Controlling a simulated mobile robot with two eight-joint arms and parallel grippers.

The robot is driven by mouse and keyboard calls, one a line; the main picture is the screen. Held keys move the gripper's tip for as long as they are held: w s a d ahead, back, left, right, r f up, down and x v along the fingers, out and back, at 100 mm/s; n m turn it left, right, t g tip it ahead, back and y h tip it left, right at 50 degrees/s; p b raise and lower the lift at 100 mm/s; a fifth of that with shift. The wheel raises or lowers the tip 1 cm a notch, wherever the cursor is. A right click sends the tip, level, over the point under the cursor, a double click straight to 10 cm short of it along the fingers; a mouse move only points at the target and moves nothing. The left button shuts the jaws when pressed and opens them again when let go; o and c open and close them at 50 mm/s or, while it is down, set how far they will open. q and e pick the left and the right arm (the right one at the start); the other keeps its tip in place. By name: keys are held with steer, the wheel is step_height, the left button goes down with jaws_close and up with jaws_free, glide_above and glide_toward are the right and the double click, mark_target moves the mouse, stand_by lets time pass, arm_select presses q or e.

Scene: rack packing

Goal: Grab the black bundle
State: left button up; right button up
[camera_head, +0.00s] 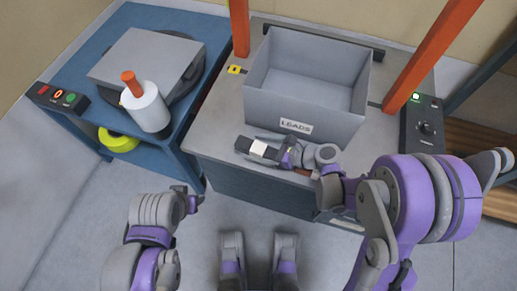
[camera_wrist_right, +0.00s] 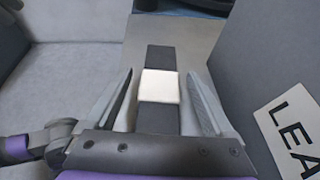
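The black bundle (camera_wrist_right: 160,58) is a flat dark bar with a white band around its middle. It lies on the grey bench top in front of the grey bin, and its black end also shows in the head view (camera_head: 243,144). My right gripper (camera_wrist_right: 158,78) is open, with one finger on each side of the bundle and a visible gap to each side. In the head view the right gripper (camera_head: 262,149) reaches over the bundle from the right and hides part of it. My left gripper (camera_head: 188,200) hangs empty, low and left of the bench; its opening is unclear.
The grey bin (camera_head: 357,108) labelled LEADS stands empty right behind the bundle. Orange posts (camera_head: 432,58) rise at the bench's sides. A control box (camera_head: 424,128) sits at right. A blue table (camera_head: 88,54) at left bears a white roll (camera_head: 148,108) and a button panel (camera_head: 57,98).

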jaws_close()
stand_by(0.3)
